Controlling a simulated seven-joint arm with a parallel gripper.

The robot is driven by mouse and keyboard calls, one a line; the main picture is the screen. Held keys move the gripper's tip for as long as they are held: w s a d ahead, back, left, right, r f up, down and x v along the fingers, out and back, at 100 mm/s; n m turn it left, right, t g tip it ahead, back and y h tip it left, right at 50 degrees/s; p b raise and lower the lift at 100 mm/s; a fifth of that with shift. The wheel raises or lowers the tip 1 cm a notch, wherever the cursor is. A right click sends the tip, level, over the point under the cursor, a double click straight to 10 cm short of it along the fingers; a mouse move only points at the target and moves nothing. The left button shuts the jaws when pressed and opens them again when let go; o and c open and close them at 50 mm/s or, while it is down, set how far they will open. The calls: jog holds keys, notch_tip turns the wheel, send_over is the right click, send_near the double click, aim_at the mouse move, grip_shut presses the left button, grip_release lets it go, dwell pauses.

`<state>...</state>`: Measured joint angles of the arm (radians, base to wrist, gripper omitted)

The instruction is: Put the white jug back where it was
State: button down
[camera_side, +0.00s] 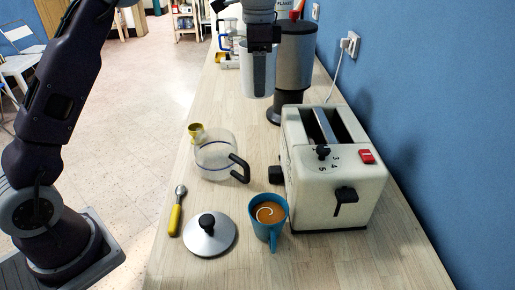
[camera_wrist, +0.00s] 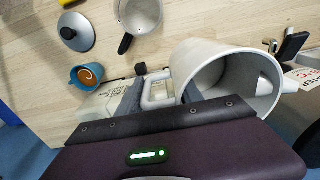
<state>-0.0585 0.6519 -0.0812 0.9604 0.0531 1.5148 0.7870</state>
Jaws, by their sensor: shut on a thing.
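The white jug (camera_side: 257,75) is at the back of the counter in the side view, left of the dark grinder-like appliance. It looks upright there; I cannot tell whether its base touches the counter. In the wrist view the jug (camera_wrist: 195,62) shows its open mouth and its handle. My gripper (camera_side: 263,42) is at the top of the jug in the side view. In the wrist view my gripper (camera_wrist: 152,92) is shut on the jug's handle, which is partly hidden by the fingers.
A cream toaster (camera_side: 335,190) and the grey appliance (camera_side: 294,60) stand along the blue wall. A glass pot (camera_side: 216,158), a teal mug of coffee (camera_side: 268,228), a metal lid (camera_side: 209,240) and a yellow-handled spoon (camera_side: 176,215) occupy the front. Counter between pot and jug is bare.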

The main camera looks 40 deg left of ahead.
notch_tip(320, 180, down, 18)
jog(key=shift+f, duration=0.15)
jog(key=shift+f, duration=0.15)
jog(key=c, duration=0.8)
grip_release()
